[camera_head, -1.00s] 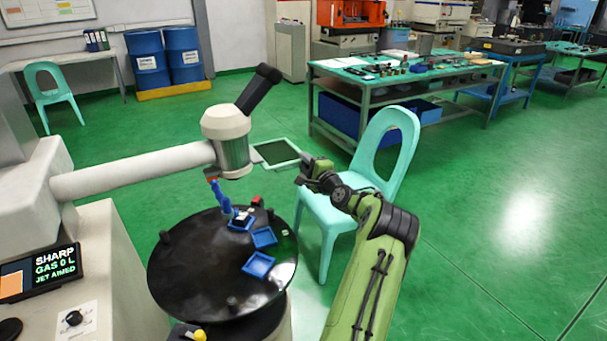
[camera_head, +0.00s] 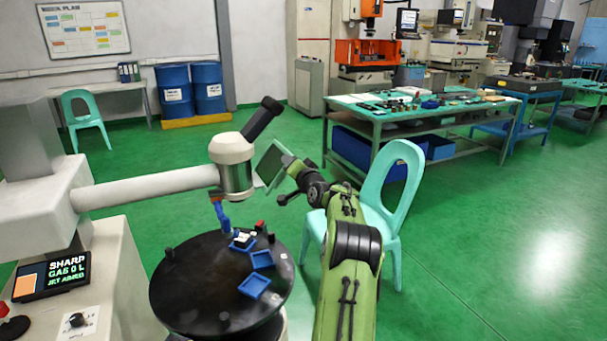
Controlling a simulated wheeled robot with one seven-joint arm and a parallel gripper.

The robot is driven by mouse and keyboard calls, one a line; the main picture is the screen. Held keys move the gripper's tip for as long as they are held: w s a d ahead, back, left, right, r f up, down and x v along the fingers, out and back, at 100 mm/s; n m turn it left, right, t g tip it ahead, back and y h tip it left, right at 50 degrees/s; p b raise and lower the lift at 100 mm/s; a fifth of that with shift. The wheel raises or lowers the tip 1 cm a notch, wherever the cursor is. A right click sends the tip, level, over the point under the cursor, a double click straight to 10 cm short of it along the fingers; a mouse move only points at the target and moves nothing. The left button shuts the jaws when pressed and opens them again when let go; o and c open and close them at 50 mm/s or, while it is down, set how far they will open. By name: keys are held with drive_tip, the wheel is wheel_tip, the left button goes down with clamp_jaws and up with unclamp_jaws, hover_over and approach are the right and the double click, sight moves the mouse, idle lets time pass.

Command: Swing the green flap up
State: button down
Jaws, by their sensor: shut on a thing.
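The green flap (camera_head: 269,164) is a dark green panel beside the head of the white machine arm (camera_head: 232,165). It stands steeply tilted, with its face toward me. My gripper (camera_head: 285,157) is at the flap's upper right edge and is shut on it. The fingertips are small and partly hidden against the edge. The flap's hinge cannot be made out.
A round black table (camera_head: 190,290) with blue trays (camera_head: 254,286) lies below the flap. A turquoise chair (camera_head: 398,180) stands close to my arm. A display (camera_head: 50,277) is on the left. A workbench (camera_head: 385,119) stands behind. Green floor is clear at right.

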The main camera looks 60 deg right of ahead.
drive_tip(key=shift+w+a+r+n+b, duration=0.35)
drive_tip(key=shift+a+n, duration=0.2)
drive_tip(key=shift+n, duration=0.15)
drive_tip(key=shift+w+a+r+n+b, duration=0.35)
drive_tip(key=shift+a+n, duration=0.2)
drive_tip(key=shift+n, duration=0.15)
drive_tip(key=c, duration=0.9)
unclamp_jaws()
drive_tip(key=b+v, duration=0.1)
drive_tip(key=v, duration=1.5)
